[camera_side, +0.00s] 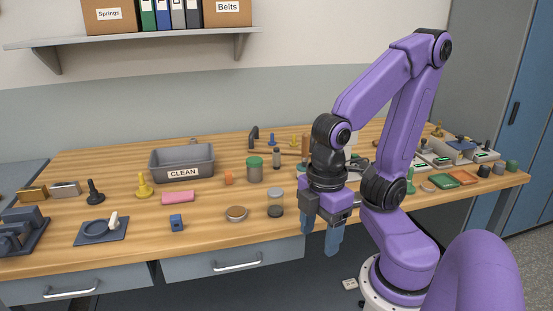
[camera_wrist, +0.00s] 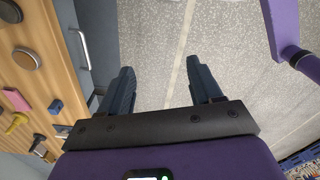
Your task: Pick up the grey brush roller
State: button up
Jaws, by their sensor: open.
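My gripper (camera_side: 320,236) hangs fingers down in front of the bench's front edge, with its two blue fingers apart and nothing between them. In the wrist view the open fingers (camera_wrist: 160,72) are above bare floor. I cannot pick out a grey brush roller for certain. A greyish upright cylinder with a dark lower part (camera_side: 275,204) stands on the bench near the front edge, left of my gripper; it looks like a jar. A smaller grey upright piece (camera_side: 276,158) stands farther back. My arm hides part of the bench behind it.
A grey CLEAN bin (camera_side: 182,163) stands at the back left. Drawer handles (camera_side: 237,263) stick out below the bench edge.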

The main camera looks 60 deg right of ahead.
jog(key=w+a+r+m+t+y, duration=0.2)
jog(key=w+m, duration=0.1)
jog(key=w, duration=0.6)
jog(key=w+a+r+m+t+y, duration=0.1)
jog(key=w+a+m+y, duration=0.15)
jog(key=w, duration=0.65)
jog(key=w+d+m+t+h, duration=0.4)
jog(key=w+d+m+t, duration=0.3)
jog(key=w+d, duration=0.85)
jog(key=m+g+h, duration=0.2)
jog(key=m+h, duration=0.9)
jog(key=h, duration=0.1)
send_over(277, 153)
jog(key=s+a, duration=0.3)
jog(key=a, duration=0.2)
jog(key=shift+g, duration=0.4)
jog(key=f, duration=1.3)
jog(key=shift+s+d+f, duration=0.1)
jog(key=shift+d+f, duration=0.2)
jog(key=shift+f, duration=0.05)
jog(key=shift+d+f, duration=0.2)
jog(key=shift+f, duration=0.15)
jog(key=shift+w+x, duration=0.15)
jog(key=shift+x, duration=1.65)
jog(key=shift+w+x, duration=0.15)
jog(key=shift+x, duration=1.6)
